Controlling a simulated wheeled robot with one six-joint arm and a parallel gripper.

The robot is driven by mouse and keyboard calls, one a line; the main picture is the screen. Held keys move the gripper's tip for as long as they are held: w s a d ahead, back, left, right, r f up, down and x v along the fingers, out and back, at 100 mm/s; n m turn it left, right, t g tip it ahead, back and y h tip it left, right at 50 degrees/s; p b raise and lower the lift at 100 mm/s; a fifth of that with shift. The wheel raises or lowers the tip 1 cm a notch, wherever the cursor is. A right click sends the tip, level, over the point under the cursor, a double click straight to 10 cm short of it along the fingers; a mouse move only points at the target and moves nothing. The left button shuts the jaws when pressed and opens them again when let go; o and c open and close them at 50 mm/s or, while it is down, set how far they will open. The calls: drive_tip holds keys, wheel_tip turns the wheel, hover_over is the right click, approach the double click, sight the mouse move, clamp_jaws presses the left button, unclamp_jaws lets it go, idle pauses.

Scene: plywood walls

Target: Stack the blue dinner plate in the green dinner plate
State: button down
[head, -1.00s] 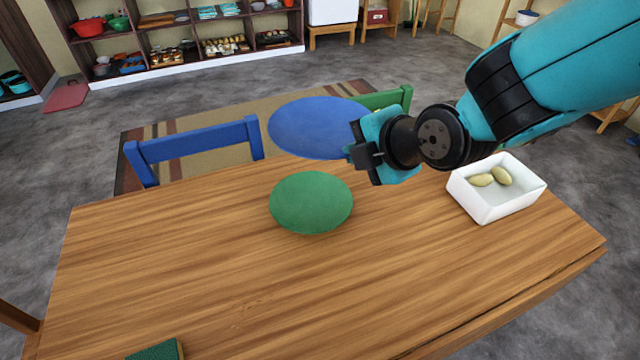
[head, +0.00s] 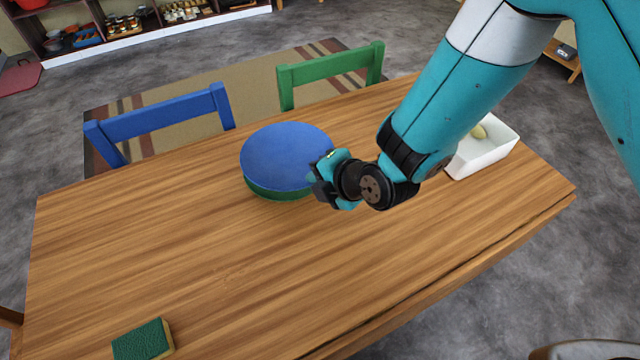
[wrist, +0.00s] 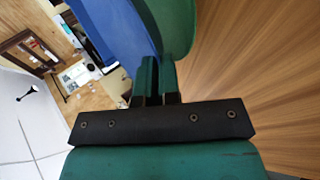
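The blue dinner plate (head: 285,155) is over the green dinner plate (head: 272,193) on the wooden table in the head view. Only the near edge of the green plate shows below the blue one. My gripper (head: 325,178) is at the blue plate's right edge. In the wrist view my gripper (wrist: 157,75) has its two fingers close together at the rim of the blue plate (wrist: 115,30). The green plate (wrist: 178,22) is right beside the fingers there. I cannot tell whether the two plates touch.
A white box (head: 485,150) with pale oval items stands to the right, partly behind my arm. A green sponge (head: 143,340) lies at the front left. Blue (head: 160,122) and green (head: 330,72) chairs stand behind the table.

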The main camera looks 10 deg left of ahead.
wheel_tip(320, 180, down, 3)
drive_tip(key=shift+r, duration=0.1)
drive_tip(key=shift+f+b, duration=0.4)
drive_tip(key=shift+b, duration=0.05)
drive_tip(key=shift+f, duration=0.2)
drive_tip(key=c, duration=1.3)
unclamp_jaws()
drive_tip(key=shift+c, duration=0.2)
drive_tip(key=shift+r, duration=0.15)
